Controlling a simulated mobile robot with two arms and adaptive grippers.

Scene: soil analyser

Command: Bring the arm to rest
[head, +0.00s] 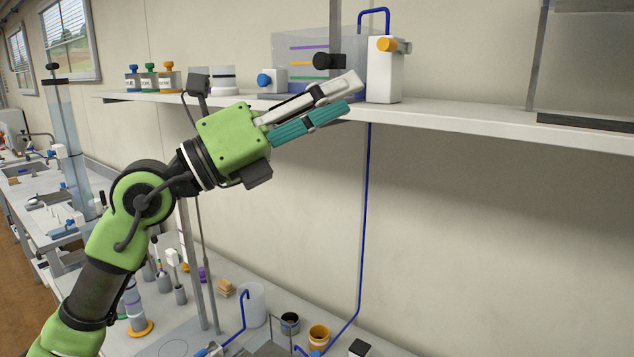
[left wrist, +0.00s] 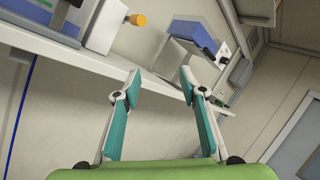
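My left arm (head: 143,197) comes in from the left of the head view, green with black joints, and reaches up to the right. My left gripper (head: 352,94) is in front of the wall shelf, with teal finger pads. In the left wrist view the gripper (left wrist: 160,84) has its two fingers apart and nothing between them. The shelf edge shows beyond the fingertips there. My right gripper is in neither view.
The wall shelf (head: 500,122) carries a white box with an orange knob (head: 385,75) and small bottles (head: 150,82). Below is a bench with a beaker (head: 253,305), an orange jar (head: 319,337) and a blue tube (head: 367,220). The wall area right of the arm is clear.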

